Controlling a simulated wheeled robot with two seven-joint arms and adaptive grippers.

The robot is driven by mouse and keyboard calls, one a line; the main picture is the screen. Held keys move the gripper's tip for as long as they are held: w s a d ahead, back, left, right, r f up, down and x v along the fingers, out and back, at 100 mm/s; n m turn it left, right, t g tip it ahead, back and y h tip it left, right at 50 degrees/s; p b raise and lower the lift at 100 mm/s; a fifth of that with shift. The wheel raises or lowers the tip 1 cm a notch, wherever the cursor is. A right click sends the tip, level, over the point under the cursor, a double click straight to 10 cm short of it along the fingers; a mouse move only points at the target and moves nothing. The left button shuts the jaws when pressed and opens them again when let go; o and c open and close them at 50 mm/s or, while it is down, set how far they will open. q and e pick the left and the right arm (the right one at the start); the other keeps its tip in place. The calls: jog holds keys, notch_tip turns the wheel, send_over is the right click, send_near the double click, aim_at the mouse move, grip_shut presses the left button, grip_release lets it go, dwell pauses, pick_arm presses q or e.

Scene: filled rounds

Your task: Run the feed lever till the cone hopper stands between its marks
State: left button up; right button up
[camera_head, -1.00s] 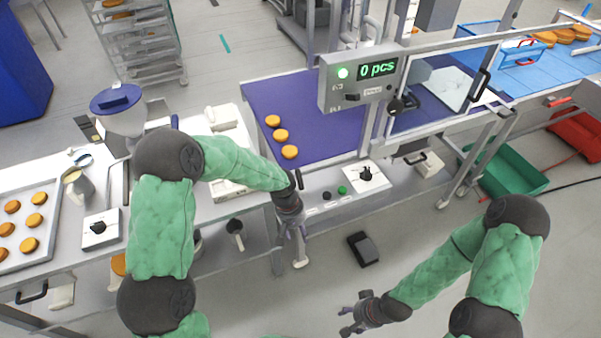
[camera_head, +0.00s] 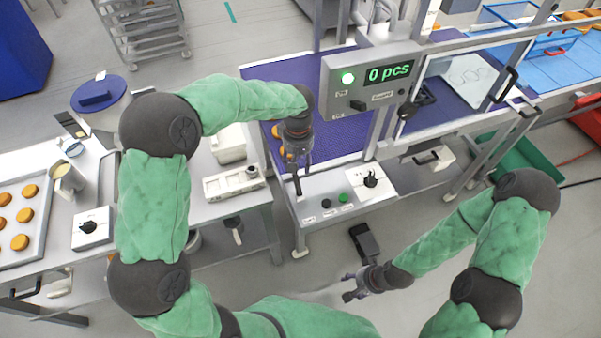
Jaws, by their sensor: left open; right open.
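The cone hopper (camera_head: 103,112) with a blue lid stands at the left, partly hidden behind my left arm. Its level marks cannot be made out. A dark upright lever (camera_head: 297,187) rises from the left end of the belt machine's front panel; I cannot tell for certain that it is the feed lever. My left gripper (camera_head: 296,163) is open, pointing down, just above this lever; whether they touch is unclear. My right gripper (camera_head: 350,287) is open and empty, low over the floor in front of the machine.
The belt (camera_head: 262,76) carries orange rounds, partly hidden by my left gripper. A display box (camera_head: 345,90) reads 0 pcs. The panel has a black and a green button (camera_head: 343,197) and a dial box (camera_head: 371,183). A tray (camera_head: 15,254) of rounds is at left.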

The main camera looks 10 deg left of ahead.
aim_at(298, 178)
pick_arm(q)
notch_tip(298, 178, down, 10)
jog(key=shift+s+f+b, duration=0.1)
jog(key=shift+s+b, duration=0.05)
jog(key=shift+b, duration=0.45)
grip_shut()
